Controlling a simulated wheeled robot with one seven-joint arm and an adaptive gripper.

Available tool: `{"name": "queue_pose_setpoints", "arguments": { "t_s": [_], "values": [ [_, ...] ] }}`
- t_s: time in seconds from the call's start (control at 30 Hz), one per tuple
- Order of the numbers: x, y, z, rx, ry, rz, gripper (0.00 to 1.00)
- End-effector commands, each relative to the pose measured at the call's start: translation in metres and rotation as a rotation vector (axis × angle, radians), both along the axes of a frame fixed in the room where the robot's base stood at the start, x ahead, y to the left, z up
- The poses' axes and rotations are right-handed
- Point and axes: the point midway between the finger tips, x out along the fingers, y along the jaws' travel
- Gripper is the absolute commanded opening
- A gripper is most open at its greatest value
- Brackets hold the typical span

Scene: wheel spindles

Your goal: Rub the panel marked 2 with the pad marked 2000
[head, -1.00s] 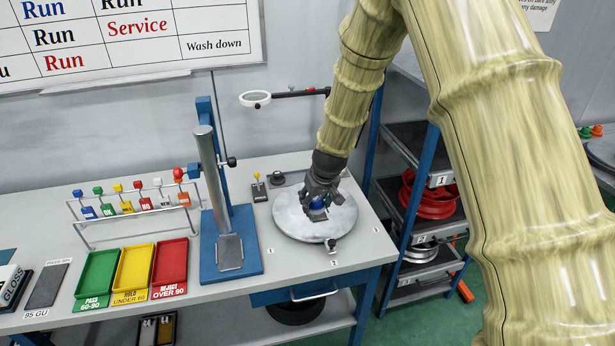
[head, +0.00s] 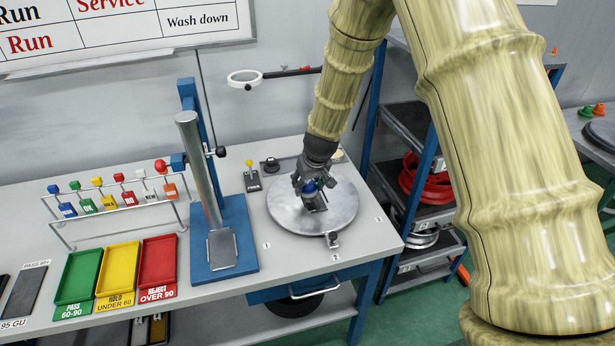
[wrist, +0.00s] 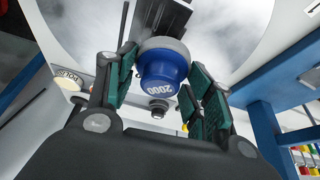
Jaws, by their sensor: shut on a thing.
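My gripper (head: 311,194) is over the round grey turntable (head: 285,211) on the bench. In the wrist view it is shut on a blue pad (wrist: 163,76) with a grey rim. The pad's white lettering reads 2000, upside down. A dark rectangular piece (wrist: 168,14) shows beyond the pad against the disc; it also shows just below the gripper in the head view (head: 318,204). I cannot read a 2 on it, nor tell whether the pad touches it.
A blue stand (head: 235,228) with a metal column is left of the turntable. Green (head: 79,275), yellow (head: 118,270) and red (head: 158,262) trays lie farther left, before a tag rack (head: 70,234). A magnifier (head: 244,78) stands behind. A shelf rack (head: 406,124) is at right.

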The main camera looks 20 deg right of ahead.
Motion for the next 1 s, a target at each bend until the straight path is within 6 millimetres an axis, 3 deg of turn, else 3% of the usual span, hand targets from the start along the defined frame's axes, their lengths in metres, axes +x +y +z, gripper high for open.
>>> {"name": "queue_pose_setpoints", "arguments": {
  "t_s": [0.37, 0.9, 1.0],
  "values": [
    [0.001, 0.002, -0.041, 0.0, 0.0, 0.002, 0.33],
    [0.004, -0.028, -0.041, 0.0, -0.001, 0.016, 0.3],
    [0.003, -0.024, -0.038, -0.001, 0.0, 0.017, 0.3]
  ]
}}
